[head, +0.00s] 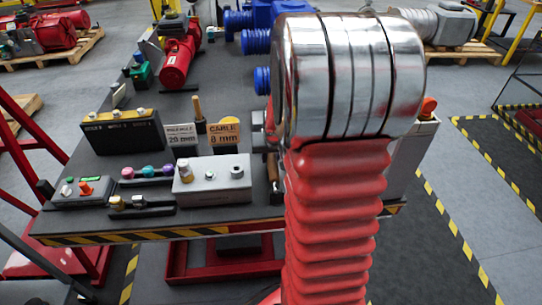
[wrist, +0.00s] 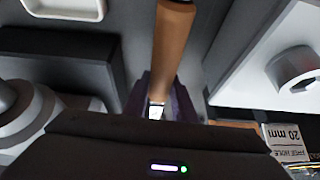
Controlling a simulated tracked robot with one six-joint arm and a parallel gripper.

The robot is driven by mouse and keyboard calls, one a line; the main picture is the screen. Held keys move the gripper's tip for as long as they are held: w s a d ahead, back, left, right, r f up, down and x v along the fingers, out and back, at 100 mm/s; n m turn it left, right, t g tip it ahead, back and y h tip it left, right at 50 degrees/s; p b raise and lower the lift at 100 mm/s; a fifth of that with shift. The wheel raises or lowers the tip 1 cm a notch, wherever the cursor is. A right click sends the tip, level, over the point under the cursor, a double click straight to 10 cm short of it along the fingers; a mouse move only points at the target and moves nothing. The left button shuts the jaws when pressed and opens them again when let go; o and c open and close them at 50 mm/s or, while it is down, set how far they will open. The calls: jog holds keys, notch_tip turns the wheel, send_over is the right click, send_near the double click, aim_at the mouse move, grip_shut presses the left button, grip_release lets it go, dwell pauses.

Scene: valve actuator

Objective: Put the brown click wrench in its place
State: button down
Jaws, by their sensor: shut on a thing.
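The brown click wrench shows in the wrist view as a long brown handle (wrist: 174,48) running up from my gripper (wrist: 160,100). My gripper's dark fingers are shut on it near its lower end, where a small bright metal part shows. The rest of the wrench is hidden by the gripper body. In the head view my red arm and its metal joint hide the gripper and most of the wrench. A small brown piece shows just left of the arm at the table's front, and I cannot tell whether it is the wrench. I cannot make out the wrench's place.
The dark table (head: 110,220) holds a grey box (head: 212,182) with a knob, a black block (head: 122,132), a "20 mm" sign (head: 181,139) and a "CABLE 8 mm" sign (head: 224,131). A red motor (head: 178,62) stands further back.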

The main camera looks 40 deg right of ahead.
jog(key=shift+f, duration=0.45)
jog(key=c, duration=1.4)
grip_release()
jog(key=shift+f, duration=0.1)
jog(key=shift+v, duration=6.9)
